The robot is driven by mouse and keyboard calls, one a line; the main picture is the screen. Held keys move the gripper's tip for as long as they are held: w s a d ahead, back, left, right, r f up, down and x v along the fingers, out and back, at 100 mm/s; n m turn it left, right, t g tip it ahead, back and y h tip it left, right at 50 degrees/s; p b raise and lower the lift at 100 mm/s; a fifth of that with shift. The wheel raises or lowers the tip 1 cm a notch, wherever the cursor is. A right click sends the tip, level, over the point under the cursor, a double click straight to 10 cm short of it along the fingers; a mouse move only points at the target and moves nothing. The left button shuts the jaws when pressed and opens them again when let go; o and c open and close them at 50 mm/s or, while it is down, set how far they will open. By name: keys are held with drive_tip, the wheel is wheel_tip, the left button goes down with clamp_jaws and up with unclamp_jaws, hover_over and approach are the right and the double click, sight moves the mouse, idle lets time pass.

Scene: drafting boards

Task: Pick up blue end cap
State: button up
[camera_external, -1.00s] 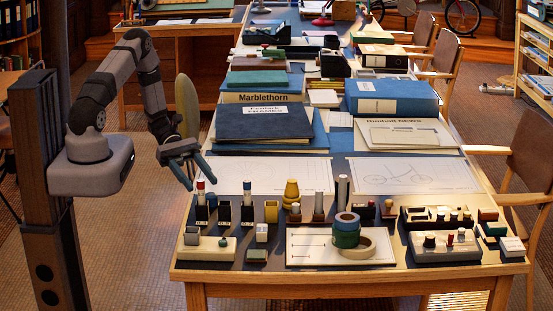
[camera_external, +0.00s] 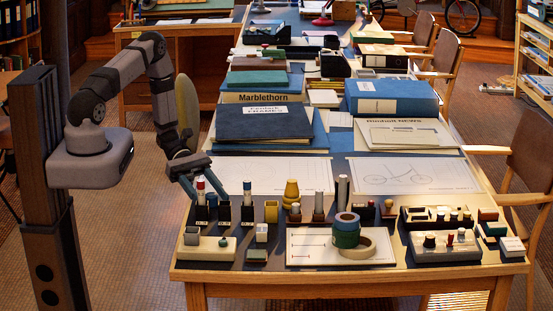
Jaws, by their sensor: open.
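My gripper (camera_external: 208,191) is open and empty. Its teal fingers point down and to the right over the left front of the table. It is close to a white marker with a red cap (camera_external: 200,185), and I cannot tell if they touch. A white marker with a dark blue cap (camera_external: 247,186) stands upright in a black holder to the right. A small blue piece (camera_external: 223,242) sits on the cream tray (camera_external: 205,249) at the front left. I cannot tell for sure which of these is the blue end cap.
Tape rolls (camera_external: 347,232) lie at front centre. A cream block with knobs (camera_external: 445,247) is at the right. Books (camera_external: 264,124) are stacked behind.

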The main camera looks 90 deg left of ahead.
sight(210, 193)
drive_tip(key=shift+w+d+f, duration=0.15)
drive_tip(key=shift+d, duration=0.05)
drive_tip(key=shift+c, duration=0.4)
drive_tip(key=c, duration=1.1)
drive_tip(key=shift+r+b, duration=0.35)
drive_tip(key=shift+r, duration=4.7)
